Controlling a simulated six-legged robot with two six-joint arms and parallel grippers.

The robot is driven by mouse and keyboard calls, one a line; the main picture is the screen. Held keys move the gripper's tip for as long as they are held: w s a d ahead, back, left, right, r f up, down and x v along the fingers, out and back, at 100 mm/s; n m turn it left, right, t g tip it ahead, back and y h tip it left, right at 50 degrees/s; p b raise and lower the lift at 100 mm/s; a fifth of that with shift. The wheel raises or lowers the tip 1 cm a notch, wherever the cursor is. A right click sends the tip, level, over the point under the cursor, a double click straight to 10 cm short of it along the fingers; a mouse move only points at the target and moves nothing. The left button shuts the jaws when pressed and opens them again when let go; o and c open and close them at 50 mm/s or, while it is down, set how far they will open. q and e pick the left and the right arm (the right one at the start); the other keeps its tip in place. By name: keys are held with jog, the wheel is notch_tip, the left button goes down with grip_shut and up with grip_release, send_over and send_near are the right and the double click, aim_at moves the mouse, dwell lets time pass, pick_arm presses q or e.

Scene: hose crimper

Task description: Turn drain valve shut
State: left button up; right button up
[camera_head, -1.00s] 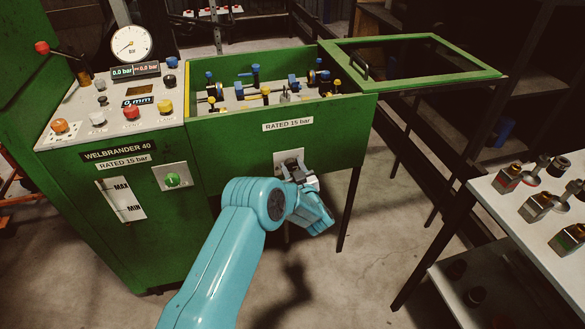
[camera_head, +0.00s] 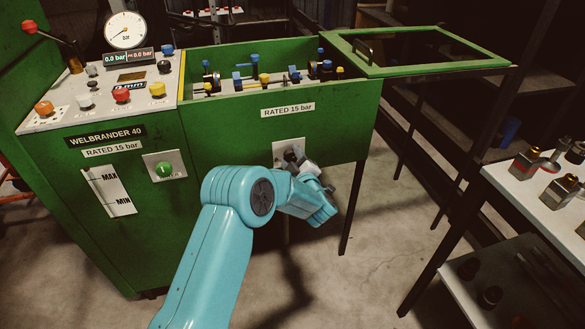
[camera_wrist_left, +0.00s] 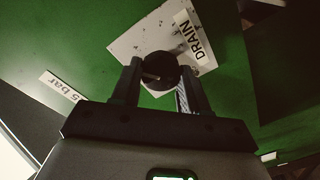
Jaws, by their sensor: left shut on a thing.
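The drain valve's dark round knob (camera_wrist_left: 160,70) sits on a pale plate marked DRAIN (camera_wrist_left: 196,40) on the green machine front in the left wrist view. My left gripper (camera_wrist_left: 160,78) has its two fingers on either side of the knob and is shut on it. In the head view, the valve plate (camera_head: 279,149) is low on the green tank front. My left gripper (camera_head: 296,158) is at it, and my wrist hides much of the valve. The valve's exact turn angle cannot be told. My right gripper is not in view.
The green tank (camera_head: 350,115) holds several valves and fittings, with its lid (camera_head: 440,66) open to the right. The control panel (camera_head: 60,115) with a gauge (camera_head: 125,30) stands left. A table (camera_head: 520,205) with several metal fittings stands right. A dark leg (camera_head: 352,210) is close to my wrist.

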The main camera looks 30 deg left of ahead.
pick_arm(q)
jog(key=n+b, duration=0.2)
jog(key=b, duration=0.2)
jog(key=n+b, duration=0.3)
jog(key=b, duration=0.1)
jog(key=n+b, duration=0.3)
jog(key=b, duration=0.1)
jog(key=shift+f, duration=0.4)
jog(key=shift+r+n+t+h+b, duration=0.2)
jog(key=shift+n+t+h+b, duration=0.1)
jog(key=shift+n+b, duration=0.95)
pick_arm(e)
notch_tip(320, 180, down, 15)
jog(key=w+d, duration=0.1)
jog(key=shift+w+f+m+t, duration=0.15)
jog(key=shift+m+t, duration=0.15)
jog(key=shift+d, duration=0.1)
pick_arm(q)
jog(key=o, duration=1.1)
jog(key=shift+c, duration=0.2)
jog(key=shift+s+r, duration=0.1)
jog(key=p+v, duration=0.2)
jog(key=v, duration=1.4)
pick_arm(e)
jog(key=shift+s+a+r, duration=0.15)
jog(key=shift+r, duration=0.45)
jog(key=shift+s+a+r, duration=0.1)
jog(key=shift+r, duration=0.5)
